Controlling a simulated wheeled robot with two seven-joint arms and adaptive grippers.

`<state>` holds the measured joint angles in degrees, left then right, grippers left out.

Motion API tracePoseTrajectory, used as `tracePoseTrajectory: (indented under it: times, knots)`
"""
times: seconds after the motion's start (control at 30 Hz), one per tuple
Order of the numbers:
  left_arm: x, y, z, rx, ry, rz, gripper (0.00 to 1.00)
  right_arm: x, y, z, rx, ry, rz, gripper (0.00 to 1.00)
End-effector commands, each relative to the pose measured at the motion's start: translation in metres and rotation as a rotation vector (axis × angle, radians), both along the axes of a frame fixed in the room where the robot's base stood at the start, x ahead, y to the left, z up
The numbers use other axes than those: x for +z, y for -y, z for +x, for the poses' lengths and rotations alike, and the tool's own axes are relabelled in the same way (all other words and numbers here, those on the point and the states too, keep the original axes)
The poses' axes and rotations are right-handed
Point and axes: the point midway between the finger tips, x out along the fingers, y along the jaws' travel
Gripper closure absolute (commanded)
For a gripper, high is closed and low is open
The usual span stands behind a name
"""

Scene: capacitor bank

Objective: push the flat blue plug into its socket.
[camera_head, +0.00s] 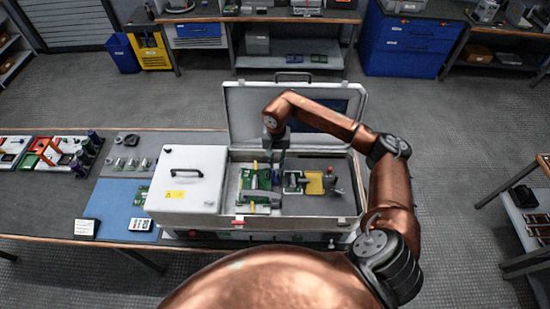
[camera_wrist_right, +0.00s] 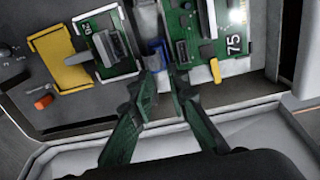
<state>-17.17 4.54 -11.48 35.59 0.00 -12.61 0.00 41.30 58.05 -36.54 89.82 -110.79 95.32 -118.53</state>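The flat blue plug (camera_wrist_right: 156,47) shows in the right wrist view as a small blue piece in the gap between two green circuit boards. A pale piece lies just below it; I cannot make out the socket. My right gripper (camera_wrist_right: 161,78) has its two dark green fingers apart, with the tips just short of the blue piece. I see nothing held between them. In the head view the right gripper (camera_head: 277,155) points down into the open case, and the blue plug is not clearly visible there. My left gripper is not in view.
The left green board (camera_wrist_right: 108,50) carries a grey connector, beside a yellow plate (camera_wrist_right: 64,58). The right board (camera_wrist_right: 205,42) is marked 75. The grey case (camera_head: 300,226) has its lid (camera_head: 240,115) raised behind the gripper. A white box (camera_head: 190,190) stands at its left.

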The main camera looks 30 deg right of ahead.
Motion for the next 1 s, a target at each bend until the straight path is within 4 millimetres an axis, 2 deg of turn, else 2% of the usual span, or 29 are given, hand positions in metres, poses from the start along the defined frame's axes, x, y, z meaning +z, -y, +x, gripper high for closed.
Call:
tracePoseTrajectory:
  times: [0.2,0.4,0.73,0.93,1.0]
  knots:
    - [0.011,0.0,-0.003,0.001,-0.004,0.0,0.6,-0.032,-0.001,-0.001,-0.001,-0.002,0.004,0.85]
    - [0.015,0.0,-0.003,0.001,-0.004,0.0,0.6,-0.051,-0.001,0.0,0.0,0.001,0.003,0.85]
    - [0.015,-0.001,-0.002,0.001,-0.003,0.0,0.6,-0.055,-0.001,0.0,0.0,0.002,0.003,0.85]
    - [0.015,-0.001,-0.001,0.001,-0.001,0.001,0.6,-0.055,-0.001,0.0,0.0,0.002,0.003,0.99]
    - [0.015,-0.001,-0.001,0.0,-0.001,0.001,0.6,-0.055,-0.001,0.0,0.0,0.002,0.003,1.0]
